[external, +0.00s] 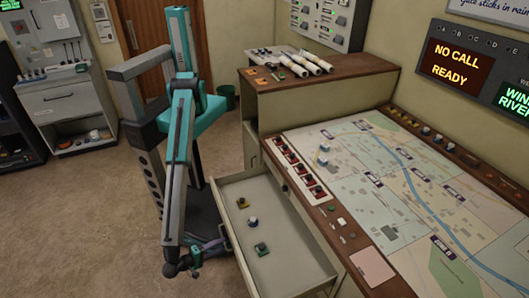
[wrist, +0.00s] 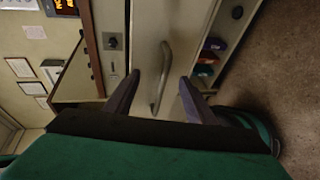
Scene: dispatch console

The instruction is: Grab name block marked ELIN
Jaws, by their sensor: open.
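No marking that reads ELIN is legible in either view. I cannot tell whether any is the name block. My gripper (external: 196,271) is low, just left of the drawer's front, outside it. In the wrist view my gripper (wrist: 160,62) is open and empty, its two fingers apart, with a metal handle (wrist: 162,78) on a pale panel showing between them. I cannot tell whether they touch it.
A map desk (external: 400,170) fills the right, with a row of red and white pieces (external: 292,165) along its left edge. White rolls (external: 302,62) lie on the rear cabinet (external: 340,75). Open carpet (external: 90,220) lies left of my arm.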

